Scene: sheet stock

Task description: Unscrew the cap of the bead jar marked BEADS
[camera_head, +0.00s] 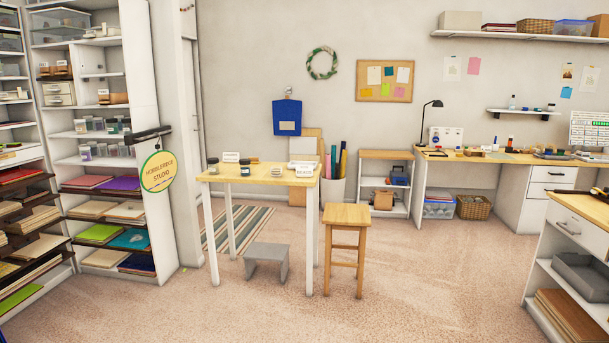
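A small wooden table with white legs (265,181) stands in the middle of the room. On it, at the left end, are a small jar with a dark lid (213,166) and a second dark-lidded jar (245,169) with a pale label. A pale boxy item (302,170) with a label sits at the right end. Small white cards (231,157) stand toward the back. The lettering is too small to read, so I cannot tell which jar is marked BEADS. Neither of my grippers is in view.
A wooden stool (346,216) stands at the table's right front, and a grey step stool (267,263) is partly beneath the table. Shelves with more jars (84,151) line the left. A workbench (480,156) runs along the right. The front carpet (400,300) is clear.

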